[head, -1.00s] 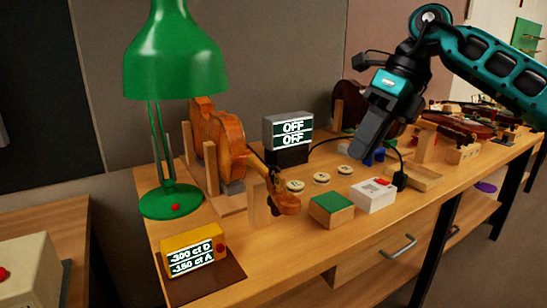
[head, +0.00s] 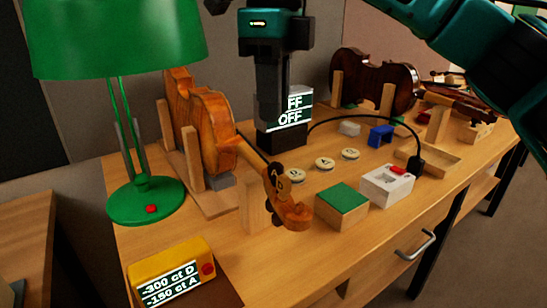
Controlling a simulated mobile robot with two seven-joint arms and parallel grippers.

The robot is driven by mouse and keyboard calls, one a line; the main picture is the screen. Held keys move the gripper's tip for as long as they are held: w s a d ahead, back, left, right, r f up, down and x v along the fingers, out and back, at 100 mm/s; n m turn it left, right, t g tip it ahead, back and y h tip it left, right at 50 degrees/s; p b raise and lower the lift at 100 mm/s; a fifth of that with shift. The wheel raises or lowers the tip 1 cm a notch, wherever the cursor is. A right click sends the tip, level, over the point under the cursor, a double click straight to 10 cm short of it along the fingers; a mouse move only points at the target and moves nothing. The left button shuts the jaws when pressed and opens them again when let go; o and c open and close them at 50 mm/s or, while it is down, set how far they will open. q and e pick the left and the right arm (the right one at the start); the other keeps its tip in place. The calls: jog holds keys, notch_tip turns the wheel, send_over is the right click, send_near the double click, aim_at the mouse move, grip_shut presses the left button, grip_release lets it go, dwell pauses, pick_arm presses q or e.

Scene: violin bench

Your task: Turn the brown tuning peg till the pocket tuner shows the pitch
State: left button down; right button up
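The orange-brown violin (head: 205,130) stands in a wooden cradle, its neck and scroll (head: 293,214) toward me. Small dark pegs (head: 275,178) sit at the pegbox; I cannot tell which is the brown one. The yellow pocket tuner (head: 197,253) at the front left reads "-300 ct D" and "-150 ct A". My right gripper (head: 270,148) points down behind and above the pegs, apart from them, and covers part of the grey display. Its fingers overlap edge-on, so their opening is hidden. My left gripper is out of view.
A green lamp (head: 120,40) stands at the left. The grey display (head: 297,94) reads "OFF" on its lower line. Round discs (head: 325,164), a green-topped block (head: 342,199) and a white box (head: 387,186) with a cable lie right of the scroll. A darker violin (head: 375,80) stands behind.

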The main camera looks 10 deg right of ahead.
aim_at(274, 162)
notch_tip(274, 162, down, 9)
jog(key=shift+w+r+b, duration=0.1)
jog(key=shift+r+b, duration=0.1)
jog(key=shift+b, duration=0.45)
grip_shut()
